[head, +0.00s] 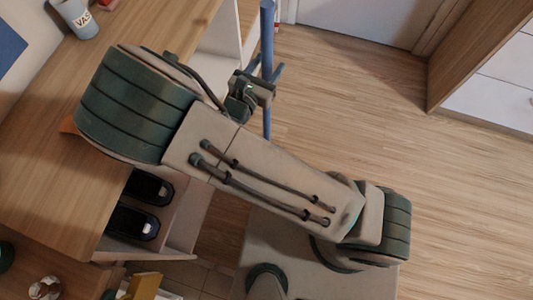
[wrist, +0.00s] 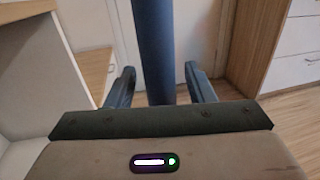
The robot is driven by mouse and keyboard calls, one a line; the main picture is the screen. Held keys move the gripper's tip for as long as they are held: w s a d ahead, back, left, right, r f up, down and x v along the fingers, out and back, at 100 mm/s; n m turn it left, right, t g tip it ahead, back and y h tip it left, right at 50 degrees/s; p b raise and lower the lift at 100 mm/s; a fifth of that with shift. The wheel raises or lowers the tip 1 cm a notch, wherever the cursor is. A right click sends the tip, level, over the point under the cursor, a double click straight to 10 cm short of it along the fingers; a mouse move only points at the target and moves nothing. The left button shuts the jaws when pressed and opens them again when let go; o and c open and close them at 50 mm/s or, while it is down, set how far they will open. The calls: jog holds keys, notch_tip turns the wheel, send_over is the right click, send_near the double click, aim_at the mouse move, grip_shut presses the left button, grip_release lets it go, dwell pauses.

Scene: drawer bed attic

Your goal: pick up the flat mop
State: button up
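The flat mop shows as an upright blue pole (head: 267,38), standing beside the white shelf unit at the desk's end. Its lower part runs down behind my arm, and its head is hidden. In the wrist view the pole (wrist: 153,45) rises between the two fingers of my gripper (wrist: 160,72). The fingers are apart, with a gap visible on each side of the pole. In the head view my gripper (head: 266,82) is at the pole, partly hidden by my wrist.
A wooden desk (head: 45,190) with a cup (head: 77,18) is on the left. Dark shoes (head: 135,222) sit in a shelf beneath it. A white-drawer cabinet (head: 495,90) stands at right. The wooden floor (head: 350,110) between is clear. A door (head: 355,15) is behind.

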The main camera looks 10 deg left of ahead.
jog(key=c, duration=0.8)
jog(key=shift+c, duration=0.2)
jog(key=shift+r, duration=0.1)
